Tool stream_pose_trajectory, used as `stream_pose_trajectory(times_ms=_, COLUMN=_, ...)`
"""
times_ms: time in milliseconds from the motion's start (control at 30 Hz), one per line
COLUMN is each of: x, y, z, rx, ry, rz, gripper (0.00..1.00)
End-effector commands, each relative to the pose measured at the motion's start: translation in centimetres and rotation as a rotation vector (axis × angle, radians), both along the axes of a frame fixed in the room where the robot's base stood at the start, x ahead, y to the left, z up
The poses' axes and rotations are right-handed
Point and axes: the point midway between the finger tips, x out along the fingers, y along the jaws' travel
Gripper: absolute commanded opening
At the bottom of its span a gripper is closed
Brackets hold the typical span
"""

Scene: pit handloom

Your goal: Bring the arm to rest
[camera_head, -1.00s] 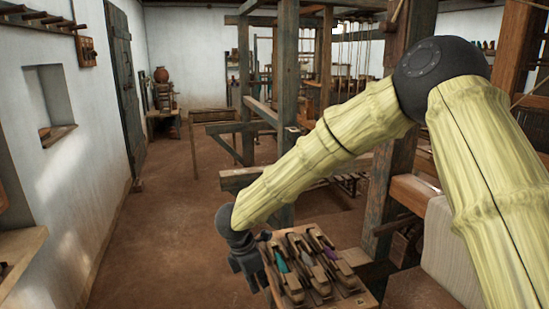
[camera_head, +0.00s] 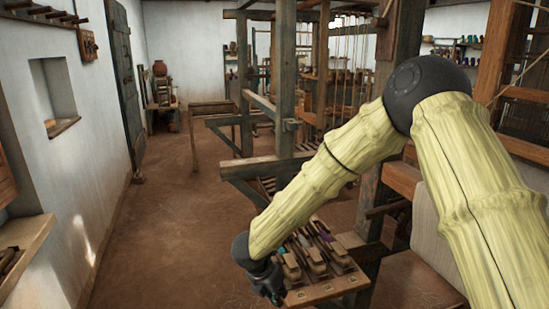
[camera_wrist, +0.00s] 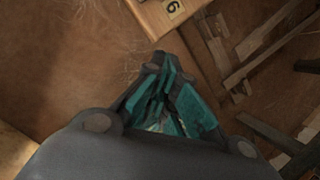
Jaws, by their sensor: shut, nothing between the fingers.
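My gripper (camera_head: 270,287) is at the bottom of the head view, at the end of my bent arm. It is beside the left edge of a wooden tray (camera_head: 325,291) that holds several shuttles (camera_head: 312,250). In the wrist view my gripper (camera_wrist: 160,62) points down over the brown floor, its teal-padded fingers drawn together with nothing held. A wooden corner with a numbered tag (camera_wrist: 172,8) lies just beyond the fingertips. I cannot tell exactly how far the fingers are from it.
A bench or shelf (camera_head: 22,245) juts from the left wall. The earthen floor (camera_head: 165,225) between wall and loom is clear. A pot (camera_head: 160,68) stands far back.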

Motion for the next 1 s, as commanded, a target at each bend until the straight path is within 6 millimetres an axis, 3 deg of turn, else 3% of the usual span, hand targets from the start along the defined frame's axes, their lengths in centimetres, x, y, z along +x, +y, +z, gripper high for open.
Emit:
stream_pose_trajectory(times_ms=267, x=-2.4, y=-6.7, z=-7.2, rx=-0.203, ry=0.136, rz=0.567, gripper=0.00)
stream_pose_trajectory(times_ms=567, x=-8.1, y=-13.0, z=-15.2, rx=-0.421, ry=0.373, rz=1.377, gripper=0.00)
stream_pose_trajectory(times_ms=767, x=-14.0, y=-16.2, z=-19.4, rx=-0.513, ry=0.527, rz=1.935, gripper=0.00)
stream_pose_trajectory(times_ms=1000, x=-23.1, y=-19.0, z=-23.1, rx=-0.555, ry=0.644, rz=2.626, gripper=0.00)
